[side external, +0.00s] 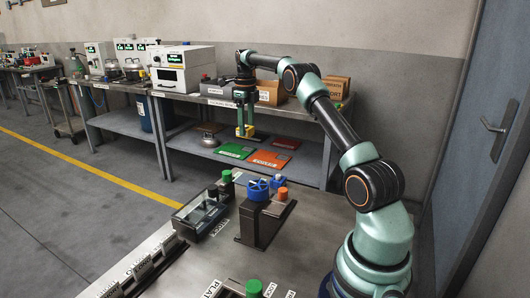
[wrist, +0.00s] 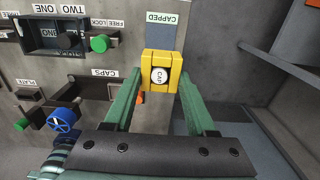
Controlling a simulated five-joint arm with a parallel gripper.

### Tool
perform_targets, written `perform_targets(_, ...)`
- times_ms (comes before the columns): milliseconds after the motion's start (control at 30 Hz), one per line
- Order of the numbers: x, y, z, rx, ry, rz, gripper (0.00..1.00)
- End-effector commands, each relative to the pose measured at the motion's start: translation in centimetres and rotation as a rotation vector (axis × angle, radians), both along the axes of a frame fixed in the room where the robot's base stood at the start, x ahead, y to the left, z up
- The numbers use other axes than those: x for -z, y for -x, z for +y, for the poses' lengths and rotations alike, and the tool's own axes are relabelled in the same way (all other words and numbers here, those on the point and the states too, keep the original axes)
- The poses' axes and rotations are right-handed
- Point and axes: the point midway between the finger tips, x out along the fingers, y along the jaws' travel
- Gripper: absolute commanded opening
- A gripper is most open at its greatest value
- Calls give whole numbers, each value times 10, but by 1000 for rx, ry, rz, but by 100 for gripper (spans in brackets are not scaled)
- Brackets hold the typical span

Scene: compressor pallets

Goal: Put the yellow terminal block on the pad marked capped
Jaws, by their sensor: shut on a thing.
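In the side external view, the yellow block (side external: 246,131) hangs below my gripper (side external: 245,121), held in the air. The pad marked capped (wrist: 160,38) is a blue-grey patch with a white label, on the grey bench. In the wrist view it shows just beyond the block, which may hide part of it. I cannot tell the height of the block above the pad.
A dark tray marked ONE and TWO (wrist: 50,38) with a green knob (wrist: 99,44) is left of the pad. A fixture with a blue wheel (side external: 258,189) stands on the near bench. Green (side external: 236,151) and orange (side external: 268,159) panels lie on the shelf behind.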

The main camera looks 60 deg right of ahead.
Motion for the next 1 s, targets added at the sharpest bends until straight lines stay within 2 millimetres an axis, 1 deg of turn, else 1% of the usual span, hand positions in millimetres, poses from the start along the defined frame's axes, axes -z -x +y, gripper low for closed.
perform_targets(33,13,1,1,-1,-3,4,0)
perform_targets(100,31,1,1,-1,-3,4,0)
perform_targets(300,80,1,1,-2,-2,3,0)
perform_targets(400,102,1,0,-2,-2,2,0)
perform_targets(533,121,1,0,-3,-1,1,0)
perform_targets(767,135,0,0,-3,0,0,0)
perform_targets(1000,168,1,0,-3,0,0,0)
